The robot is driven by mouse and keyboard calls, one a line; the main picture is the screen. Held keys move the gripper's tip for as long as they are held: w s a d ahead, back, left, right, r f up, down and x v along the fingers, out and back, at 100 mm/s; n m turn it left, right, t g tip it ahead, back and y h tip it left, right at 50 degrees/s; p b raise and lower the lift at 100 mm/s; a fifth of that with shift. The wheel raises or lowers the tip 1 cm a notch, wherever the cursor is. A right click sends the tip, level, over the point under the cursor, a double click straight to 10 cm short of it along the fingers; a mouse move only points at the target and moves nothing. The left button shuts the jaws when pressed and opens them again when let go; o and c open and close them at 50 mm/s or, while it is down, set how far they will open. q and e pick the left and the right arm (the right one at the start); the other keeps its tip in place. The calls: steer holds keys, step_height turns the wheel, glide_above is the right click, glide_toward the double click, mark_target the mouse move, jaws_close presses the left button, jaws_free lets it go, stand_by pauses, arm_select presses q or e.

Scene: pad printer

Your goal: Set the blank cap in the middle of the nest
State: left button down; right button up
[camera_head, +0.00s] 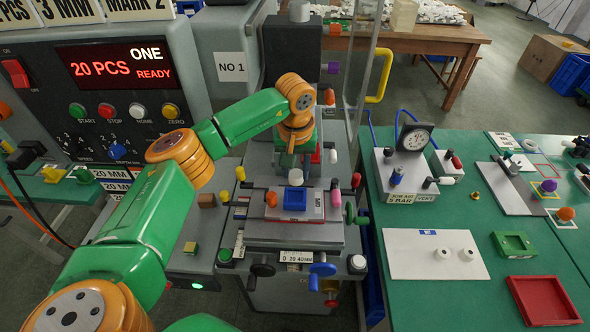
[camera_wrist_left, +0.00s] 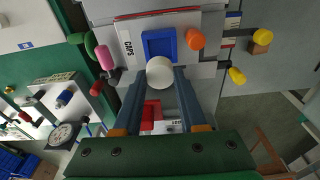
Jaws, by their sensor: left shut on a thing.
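My left gripper (camera_head: 296,166) points down over the printer's work table, and its fingers are shut on a white round blank cap (camera_head: 296,177). The cap also shows between the fingertips in the left wrist view (camera_wrist_left: 160,72). The nest (camera_head: 295,200) is a blue square holder on a white plate with a red edge. In the left wrist view the blue nest (camera_wrist_left: 158,45) lies just beyond the cap, which overlaps its near edge in the picture. The cap appears held above the nest, apart from it. My right gripper is not in view.
An orange knob (camera_head: 271,199) and a pink knob (camera_head: 336,198) stand at the nest plate's sides. A clear panel and yellow handle (camera_head: 380,75) rise at the right. Two white caps sit on a white sheet (camera_head: 425,268) on the green table, near a red tray (camera_head: 544,301).

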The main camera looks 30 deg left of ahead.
mark_target(295, 183)
arm_select(q)
step_height(295, 183, down, 5)
steer(key=b, duration=0.3)
steer(key=shift+r, duration=0.15)
steer(key=shift+a+f+b, duration=0.1)
steer(key=shift+f+b, duration=0.25)
steer(key=shift+r, duration=0.1)
steer(key=shift+s, duration=0.1)
steer(key=shift+f+b, duration=0.4)
steer(key=shift+f, duration=0.3)
steer(key=shift+f, duration=0.2)
steer(key=shift+c, duration=1.9)
jaws_free()
